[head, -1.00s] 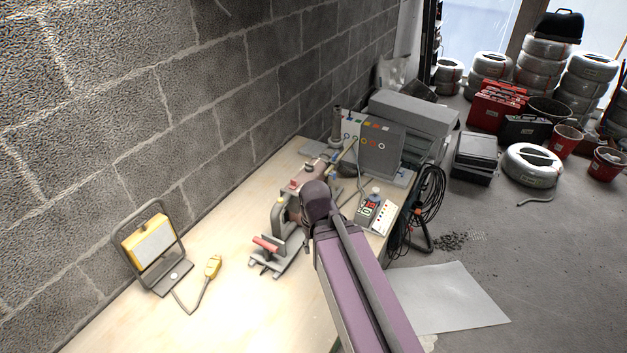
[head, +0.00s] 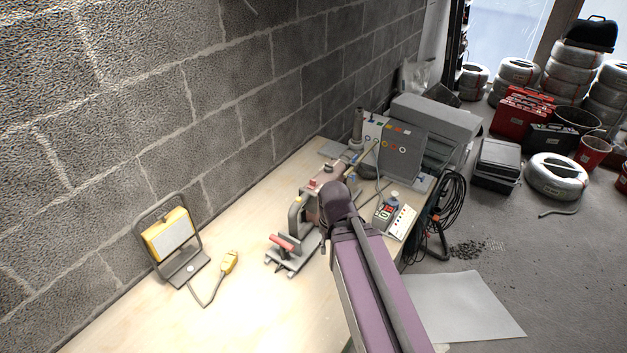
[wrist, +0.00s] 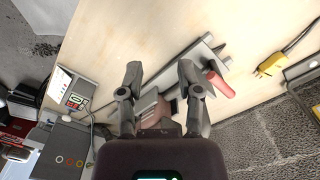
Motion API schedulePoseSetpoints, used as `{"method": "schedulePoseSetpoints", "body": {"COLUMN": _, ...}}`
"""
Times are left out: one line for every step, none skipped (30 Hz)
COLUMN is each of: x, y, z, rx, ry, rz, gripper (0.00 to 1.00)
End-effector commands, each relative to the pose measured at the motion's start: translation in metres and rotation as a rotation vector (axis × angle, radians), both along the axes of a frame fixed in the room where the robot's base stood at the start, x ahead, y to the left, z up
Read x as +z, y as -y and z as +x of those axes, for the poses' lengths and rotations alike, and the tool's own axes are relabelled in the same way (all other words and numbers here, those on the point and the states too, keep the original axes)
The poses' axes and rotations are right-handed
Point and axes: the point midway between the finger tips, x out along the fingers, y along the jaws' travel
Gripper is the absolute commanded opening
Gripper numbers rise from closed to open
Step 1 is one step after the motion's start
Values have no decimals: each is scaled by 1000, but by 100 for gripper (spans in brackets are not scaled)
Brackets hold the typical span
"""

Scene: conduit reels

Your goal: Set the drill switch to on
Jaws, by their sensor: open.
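The drill appears as a grey stand (head: 295,214) with a red handle (head: 284,243) on the pale workbench (head: 215,318), with a brownish body partly behind my arm in the head view. In the wrist view the red handle (wrist: 219,85) lies right of my gripper (wrist: 160,67). The brownish body (wrist: 150,106) shows between and below the fingers, with a small dark part (wrist: 173,106) on it that may be the switch; its setting cannot be told. My gripper is open and empty above the drill. In the head view my arm hides it.
A yellow work lamp (head: 168,236) with a yellow plug (head: 230,262) lies to the left. A grey panel box (head: 402,150) stands behind, with a meter with a red display (head: 387,211) in front. The block wall (head: 110,120) borders the bench. The front bench area is clear.

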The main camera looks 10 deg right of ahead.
Motion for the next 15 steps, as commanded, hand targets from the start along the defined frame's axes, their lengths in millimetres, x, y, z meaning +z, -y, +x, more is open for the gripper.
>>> {"method": "schedulePoseSetpoints", "body": {"x": 0, "y": 0, "z": 0, "rx": 0, "ry": 0, "rz": 0, "gripper": 46}}
{"method": "schedulePoseSetpoints", "body": {"x": 0, "y": 0, "z": 0, "rx": 0, "ry": 0, "rz": 0, "gripper": 46}}
{"method": "schedulePoseSetpoints", "body": {"x": 0, "y": 0, "z": 0, "rx": 0, "ry": 0, "rz": 0, "gripper": 46}}
{"method": "schedulePoseSetpoints", "body": {"x": 0, "y": 0, "z": 1, "rx": 1, "ry": 0, "rz": 0, "gripper": 46}}
{"method": "schedulePoseSetpoints", "body": {"x": 1, "y": 0, "z": 1, "rx": 3, "ry": 0, "rz": 0, "gripper": 46}}
{"method": "schedulePoseSetpoints", "body": {"x": 2, "y": 0, "z": 3, "rx": 6, "ry": 0, "rz": 0, "gripper": 46}}
{"method": "schedulePoseSetpoints", "body": {"x": 4, "y": 0, "z": 5, "rx": 11, "ry": 0, "rz": 0, "gripper": 46}}
{"method": "schedulePoseSetpoints", "body": {"x": 5, "y": 0, "z": 7, "rx": 16, "ry": 0, "rz": 0, "gripper": 46}}
{"method": "schedulePoseSetpoints", "body": {"x": 8, "y": 0, "z": 12, "rx": 25, "ry": 0, "rz": 0, "gripper": 46}}
{"method": "schedulePoseSetpoints", "body": {"x": 11, "y": 0, "z": 16, "rx": 35, "ry": 0, "rz": 0, "gripper": 46}}
{"method": "schedulePoseSetpoints", "body": {"x": 14, "y": 0, "z": 20, "rx": 47, "ry": 0, "rz": 0, "gripper": 46}}
{"method": "schedulePoseSetpoints", "body": {"x": 19, "y": 0, "z": 27, "rx": 64, "ry": 0, "rz": 0, "gripper": 46}}
{"method": "schedulePoseSetpoints", "body": {"x": 23, "y": 0, "z": 33, "rx": 81, "ry": 0, "rz": 0, "gripper": 46}}
{"method": "schedulePoseSetpoints", "body": {"x": 27, "y": 0, "z": 40, "rx": 98, "ry": 0, "rz": 0, "gripper": 46}}
{"method": "schedulePoseSetpoints", "body": {"x": 33, "y": 0, "z": 50, "rx": 124, "ry": 0, "rz": 0, "gripper": 46}}
